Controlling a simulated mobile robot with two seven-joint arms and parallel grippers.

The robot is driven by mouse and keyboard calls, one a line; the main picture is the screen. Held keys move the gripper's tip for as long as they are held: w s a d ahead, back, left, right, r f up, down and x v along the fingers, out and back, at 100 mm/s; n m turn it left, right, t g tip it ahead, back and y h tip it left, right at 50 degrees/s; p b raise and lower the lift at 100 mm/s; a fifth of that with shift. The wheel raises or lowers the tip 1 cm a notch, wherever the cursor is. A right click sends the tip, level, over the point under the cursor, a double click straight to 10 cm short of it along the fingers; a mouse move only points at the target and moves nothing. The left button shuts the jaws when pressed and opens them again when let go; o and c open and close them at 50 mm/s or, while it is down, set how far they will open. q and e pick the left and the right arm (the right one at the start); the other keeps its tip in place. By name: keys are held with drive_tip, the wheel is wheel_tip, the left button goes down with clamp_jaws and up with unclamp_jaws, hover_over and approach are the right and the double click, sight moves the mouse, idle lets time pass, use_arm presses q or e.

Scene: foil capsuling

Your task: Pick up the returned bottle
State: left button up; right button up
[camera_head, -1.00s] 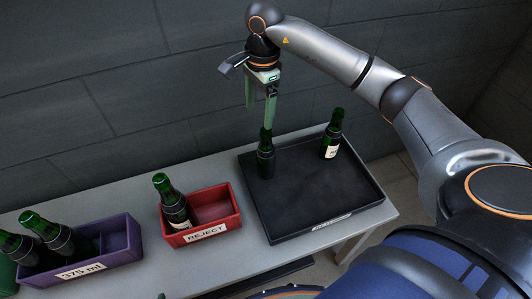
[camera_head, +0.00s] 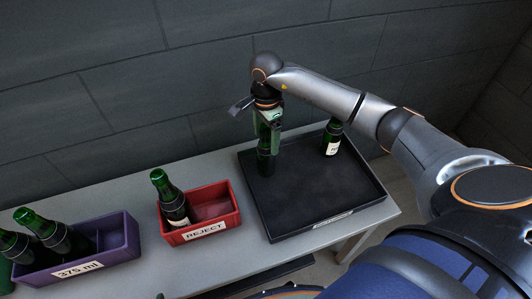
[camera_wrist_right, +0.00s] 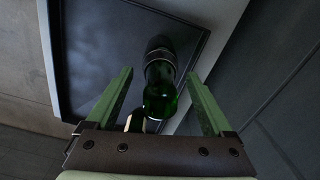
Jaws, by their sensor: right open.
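A dark green bottle (camera_head: 265,162) stands upright near the back left of the black tray (camera_head: 320,200). My right gripper (camera_head: 269,145) points down over it, with the fingers around its upper part. In the right wrist view the bottle (camera_wrist_right: 160,88) shows between the two green fingers of the open right gripper (camera_wrist_right: 162,92), with a gap on both sides. A second green bottle (camera_head: 332,138) with a white label stands at the back right of the tray. My left gripper is not in view.
A red REJECT crate (camera_head: 213,230) left of the tray holds one bottle (camera_head: 169,196). A purple 375 ml crate (camera_head: 122,252) farther left holds bottles. The tray's middle and front are clear. A grey wall (camera_head: 120,90) stands behind the table.

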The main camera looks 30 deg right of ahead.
drive_tip(key=shift+f, duration=0.2)
clamp_jaws()
idle(0.6)
